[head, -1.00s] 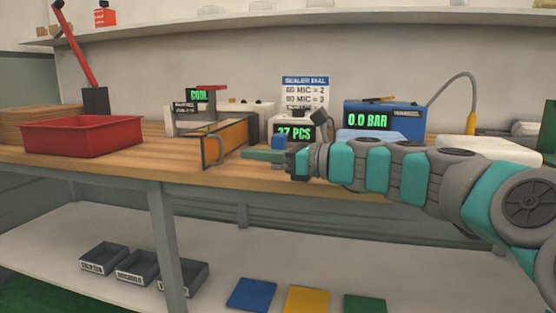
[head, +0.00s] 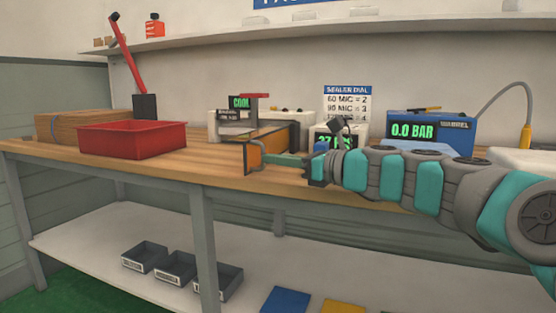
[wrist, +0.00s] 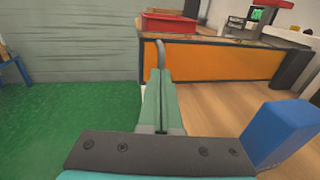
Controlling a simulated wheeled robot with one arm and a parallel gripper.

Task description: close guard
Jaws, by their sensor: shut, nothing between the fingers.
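The guard (head: 268,152) is an orange panel in a dark frame at the front of the grey-white sealer (head: 290,125). It stands swung out over the bench, with a grey bent handle (head: 256,163) at its near end. In the wrist view the guard (wrist: 225,62) runs across the top, and its handle (wrist: 161,48) rises just beyond my fingertips. My gripper (head: 277,159) is shut and empty, to the right of the handle. Its green fingers (wrist: 160,75) lie together in the wrist view. I cannot tell whether they touch the handle.
A blue block (wrist: 285,130) stands close to the right of my fingers. A red tray (head: 130,140) is on the bench left of the sealer. A counter box (head: 338,138) and a blue pressure unit (head: 430,128) stand to the right. Bench between tray and guard is clear.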

